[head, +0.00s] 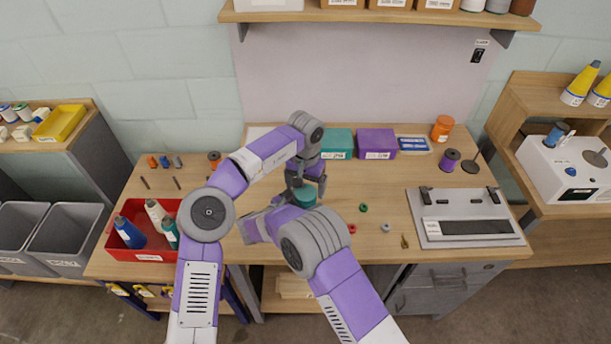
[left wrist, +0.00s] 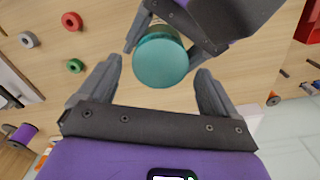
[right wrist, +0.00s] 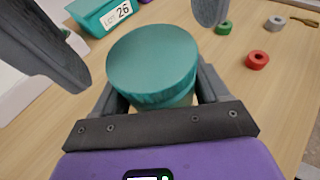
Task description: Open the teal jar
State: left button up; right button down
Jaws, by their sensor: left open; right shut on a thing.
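The teal jar (head: 305,195) stands upright on the table in the middle of the head view, its round teal lid on top. In the right wrist view the lid (right wrist: 153,62) fills the centre, and my right gripper (right wrist: 153,95) is shut on the jar below the lid. In the left wrist view the lid (left wrist: 160,62) shows from above, with the right gripper's fingers at the jar's sides. My left gripper (left wrist: 157,85) is open above the jar, its fingers apart and not touching the lid. In the head view my left gripper (head: 306,188) hangs over the jar.
Small green and red rings (head: 352,229) lie right of the jar. A teal box (head: 337,142) and a purple box (head: 377,143) stand behind it. A red tray (head: 145,256) with bottles is at left, a grey board (head: 425,205) at right.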

pick_arm(q)
jog(key=shift+f, duration=0.75)
jog(key=c, duration=1.1)
jog(key=shift+n, duration=1.8)
jog(key=o, duration=1.2)
